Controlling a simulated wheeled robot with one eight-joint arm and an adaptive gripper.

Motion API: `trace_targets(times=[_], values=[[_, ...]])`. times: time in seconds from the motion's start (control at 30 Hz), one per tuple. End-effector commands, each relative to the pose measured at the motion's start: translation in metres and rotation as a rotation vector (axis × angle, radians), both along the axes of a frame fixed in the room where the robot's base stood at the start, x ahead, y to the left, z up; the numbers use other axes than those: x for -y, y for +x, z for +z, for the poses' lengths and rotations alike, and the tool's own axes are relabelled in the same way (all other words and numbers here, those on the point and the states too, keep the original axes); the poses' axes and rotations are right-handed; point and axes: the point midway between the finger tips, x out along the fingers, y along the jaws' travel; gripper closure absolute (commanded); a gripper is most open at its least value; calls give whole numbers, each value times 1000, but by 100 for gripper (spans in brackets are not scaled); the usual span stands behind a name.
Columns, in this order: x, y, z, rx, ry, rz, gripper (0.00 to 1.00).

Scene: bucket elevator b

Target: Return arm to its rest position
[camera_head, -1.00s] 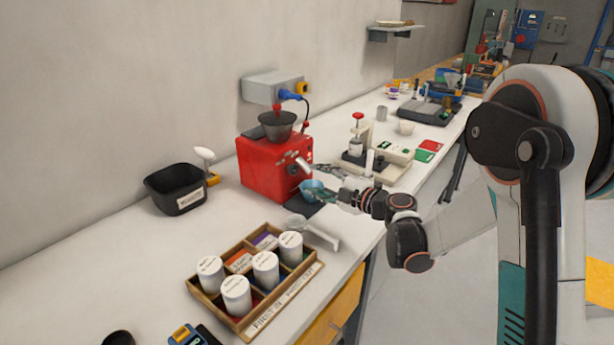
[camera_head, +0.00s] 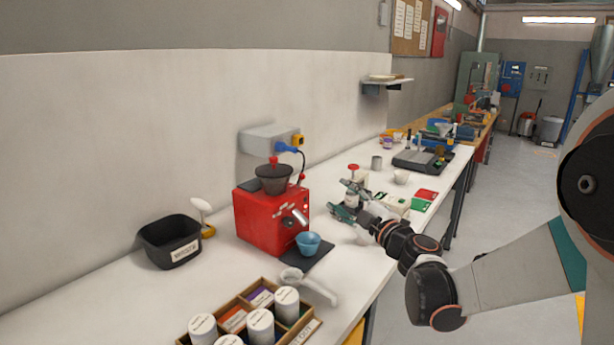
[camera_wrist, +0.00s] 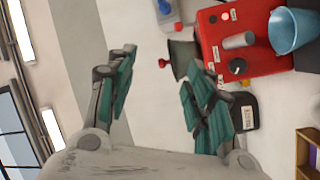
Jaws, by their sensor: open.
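My gripper (camera_head: 346,203) is in the head view above the bench, to the right of the red grinder (camera_head: 262,218). In the wrist view, its green-padded fingers (camera_wrist: 160,100) are spread apart with nothing between them. A blue cup (camera_head: 308,243) stands on a dark mat (camera_head: 306,257) in front of the grinder, apart from my gripper. The cup also shows in the wrist view (camera_wrist: 291,32), at the upper right. My arm reaches in from the right side of the head view.
A black bin (camera_head: 170,242) stands left of the grinder. A wooden tray (camera_head: 243,300) with several white canisters is at the front. A red-topped press (camera_head: 353,187) stands behind my gripper. A grey scale (camera_head: 420,160) is farther back. Open floor lies right of the bench.

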Motion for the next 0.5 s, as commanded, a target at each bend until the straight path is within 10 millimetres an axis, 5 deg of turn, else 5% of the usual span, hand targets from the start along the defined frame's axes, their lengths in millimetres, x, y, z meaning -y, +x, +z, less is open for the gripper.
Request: trace_targets(times=[0.1,0.23,0.5], values=[[30,-12,39,-12,105,-143,52],[65,-30,64,-55,218,-295,52],[126,-92,66,-241,433,-578,52]])
